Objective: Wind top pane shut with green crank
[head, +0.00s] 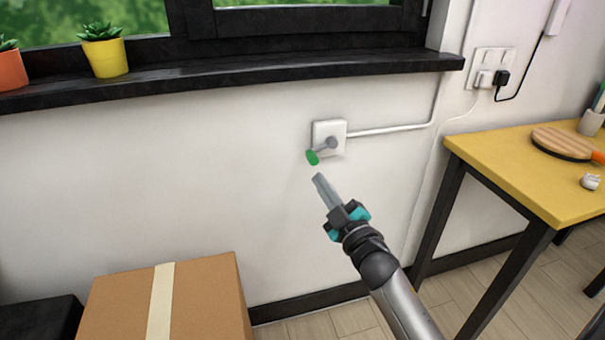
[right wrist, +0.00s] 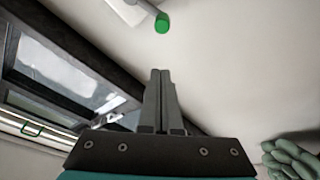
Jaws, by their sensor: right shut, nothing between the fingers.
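The green crank handle (head: 312,157) sticks out from a white wall box (head: 328,130) below the window sill, on a short grey arm. The green knob also shows in the right wrist view (right wrist: 162,23), at the top, beyond the fingertips. My right gripper (head: 318,178) is shut and empty, just below the green knob and apart from it. Its closed fingers (right wrist: 160,75) show in the right wrist view. The window (head: 300,20) shows only its lower part in the head view, so I cannot tell how the top pane stands there. My left gripper is not in view.
The black sill (head: 250,75) runs above the crank and holds a yellow plant pot (head: 107,57) and an orange one (head: 10,70). A cardboard box (head: 205,295) stands below left. A yellow-topped table (head: 500,160) is at right. The wall around the crank is clear.

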